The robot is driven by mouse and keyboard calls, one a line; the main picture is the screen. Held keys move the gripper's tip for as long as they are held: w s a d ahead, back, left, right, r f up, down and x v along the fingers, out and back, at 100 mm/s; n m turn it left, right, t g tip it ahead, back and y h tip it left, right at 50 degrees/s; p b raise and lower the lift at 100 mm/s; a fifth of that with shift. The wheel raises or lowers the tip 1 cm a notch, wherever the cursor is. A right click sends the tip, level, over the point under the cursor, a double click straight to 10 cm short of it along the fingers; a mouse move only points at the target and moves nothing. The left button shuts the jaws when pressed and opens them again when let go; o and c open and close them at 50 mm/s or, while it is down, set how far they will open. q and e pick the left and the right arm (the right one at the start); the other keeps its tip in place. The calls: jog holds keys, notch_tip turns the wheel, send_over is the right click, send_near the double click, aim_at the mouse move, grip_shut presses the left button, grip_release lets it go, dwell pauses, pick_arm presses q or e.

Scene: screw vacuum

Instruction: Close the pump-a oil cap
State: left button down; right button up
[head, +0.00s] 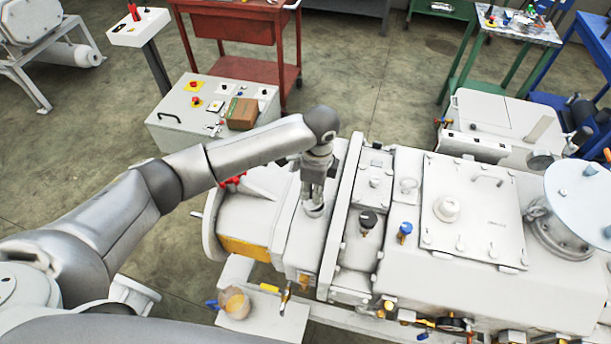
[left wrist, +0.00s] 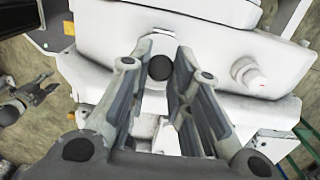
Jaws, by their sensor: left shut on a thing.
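The large white pump (head: 385,230) fills the middle and right of the head view. My left gripper (head: 314,203) points down at the left part of its top, with its fingers close together around the oil cap (head: 315,211). Only the cap's pale lower rim shows below the fingertips in the head view. In the left wrist view, the two fingers (left wrist: 158,68) stand on either side of a dark round top (left wrist: 160,67), in front of the white housing. The fingers hide the cap's seat, so I cannot tell how far it is screwed in. My right gripper is not in view.
Black (head: 368,220) and blue (head: 404,230) knobs stand on the pump right of the gripper. A control box (head: 180,128) with a brown carton (head: 242,113) is behind. Open floor lies at the left.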

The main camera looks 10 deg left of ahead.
pick_arm(q)
jog(key=shift+d+y, duration=0.4)
jog(key=shift+y, duration=0.1)
jog(key=shift+d+f+y, duration=0.35)
jog(key=shift+d+y, duration=0.05)
jog(key=shift+y, duration=0.5)
jog(key=shift+d+f+y+b, duration=0.15)
jog(key=shift+d+f+y, duration=0.2)
jog(key=shift+y, duration=0.4)
jog(key=shift+d+f+y+b, duration=0.15)
jog(key=shift+d+f+y, duration=0.15)
jog(key=shift+y, duration=0.45)
jog(key=c, duration=1.3)
grip_release()
jog(key=shift+f, duration=0.1)
